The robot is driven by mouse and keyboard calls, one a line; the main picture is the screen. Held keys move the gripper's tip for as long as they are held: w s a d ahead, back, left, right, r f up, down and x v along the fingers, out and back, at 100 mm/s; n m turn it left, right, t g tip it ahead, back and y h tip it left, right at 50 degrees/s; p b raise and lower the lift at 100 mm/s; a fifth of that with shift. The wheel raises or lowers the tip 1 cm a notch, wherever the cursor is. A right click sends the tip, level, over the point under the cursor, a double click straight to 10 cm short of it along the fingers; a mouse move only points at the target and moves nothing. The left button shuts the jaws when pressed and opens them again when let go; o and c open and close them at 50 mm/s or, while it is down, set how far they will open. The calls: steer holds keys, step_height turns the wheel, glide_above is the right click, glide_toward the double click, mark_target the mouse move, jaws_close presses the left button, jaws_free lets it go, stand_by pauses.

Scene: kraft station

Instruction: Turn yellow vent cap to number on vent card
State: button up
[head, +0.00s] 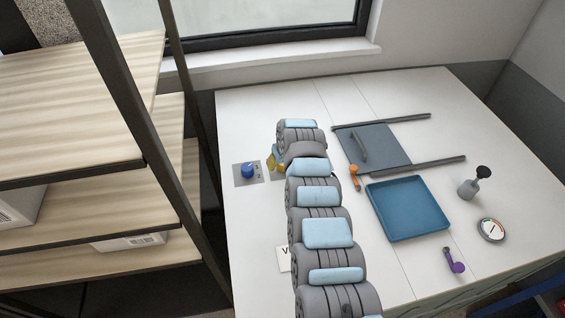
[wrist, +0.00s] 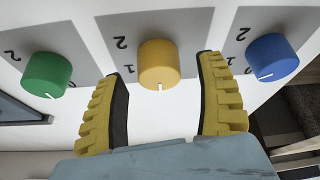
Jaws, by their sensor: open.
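The yellow vent cap (wrist: 158,65) is a round knob on a grey plate in the wrist view. Its white pointer line faces the bottom of the picture. The digits 2 and 1 are printed on the plate to its left. My gripper (wrist: 161,75) is open, with one yellow-padded finger on each side of the cap and gaps between.
A green knob (wrist: 47,74) and a blue knob (wrist: 271,58) flank the cap; the blue one also shows in the head view (head: 248,170).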

steer(key=shift+w+a+f, duration=0.1)
steer(key=shift+f, duration=0.45)
steer(key=shift+w+f, duration=0.1)
steer(key=shift+w, duration=0.05)
steer(key=c, duration=1.2)
